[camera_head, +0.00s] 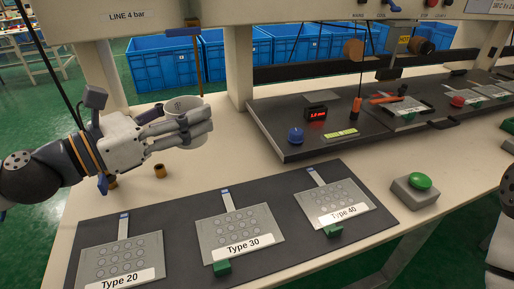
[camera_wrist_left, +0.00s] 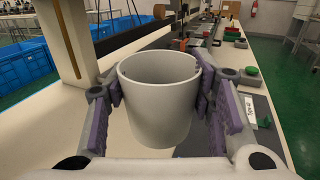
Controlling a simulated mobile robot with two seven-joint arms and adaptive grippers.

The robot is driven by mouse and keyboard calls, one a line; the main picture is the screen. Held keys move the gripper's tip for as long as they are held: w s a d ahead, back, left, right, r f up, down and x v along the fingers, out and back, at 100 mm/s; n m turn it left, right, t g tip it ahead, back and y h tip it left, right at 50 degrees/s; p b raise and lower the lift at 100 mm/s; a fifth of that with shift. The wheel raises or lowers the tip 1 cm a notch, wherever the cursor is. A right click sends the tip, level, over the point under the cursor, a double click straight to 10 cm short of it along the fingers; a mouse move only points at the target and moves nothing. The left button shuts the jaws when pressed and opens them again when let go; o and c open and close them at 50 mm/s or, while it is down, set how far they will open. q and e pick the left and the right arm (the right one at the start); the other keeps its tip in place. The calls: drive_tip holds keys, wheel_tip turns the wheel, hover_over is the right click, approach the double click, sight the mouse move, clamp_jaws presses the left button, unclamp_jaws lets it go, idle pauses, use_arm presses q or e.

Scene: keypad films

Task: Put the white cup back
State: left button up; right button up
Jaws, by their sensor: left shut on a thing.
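The white cup (camera_head: 182,107) is between the fingers of my left gripper (camera_head: 207,122), above the left part of the bench in the head view. My gripper is shut on it. In the left wrist view the cup (camera_wrist_left: 158,100) stands upright with its open rim up, and the purple finger pads (camera_wrist_left: 160,95) press on both of its sides. The fingers partly hide the cup in the head view. Its bottom is hard to see against the bench. Part of my right arm (camera_head: 500,235) shows at the right edge of the head view; its gripper is not visible.
A dark mat (camera_head: 190,213) with keypad films labelled Type 20, Type 30 and Type 40 lies in front. A small brown cylinder (camera_head: 160,171) stands below the gripper. A raised dark board (camera_head: 284,153) with tools is to the right, beside a post (camera_head: 239,70). A green button (camera_head: 420,181) sits at right.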

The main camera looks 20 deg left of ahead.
use_arm(q)
drive_tip(key=w+d+f+b, duration=0.2)
drive_tip(key=w+f, duration=0.1)
drive_tip(key=w+d+f+b, duration=0.2)
drive_tip(key=w+d+f, duration=0.1)
drive_tip(key=w+d+f+b, duration=0.1)
drive_tip(key=w+d+f, duration=0.1)
drive_tip(key=w+f, duration=0.2)
drive_tip(key=shift+d+b, duration=0.25)
drive_tip(key=shift+b, duration=0.15)
drive_tip(key=f, duration=0.3)
drive_tip(key=shift+w+d+f+b, duration=0.1)
drive_tip(key=shift+w+f+b, duration=0.1)
drive_tip(key=shift+w+b, duration=0.15)
drive_tip(key=shift+r, duration=0.15)
use_arm(e)
drive_tip(key=s+f+g, duration=0.3)
drive_tip(key=s+f, duration=0.5)
drive_tip(key=s, duration=0.1)
drive_tip(key=shift+f, duration=0.3)
use_arm(q)
drive_tip(key=shift+f, duration=0.25)
drive_tip(key=o, duration=0.9)
drive_tip(key=shift+o, duration=1.2)
use_arm(e)
drive_tip(key=shift+f, duration=0.15)
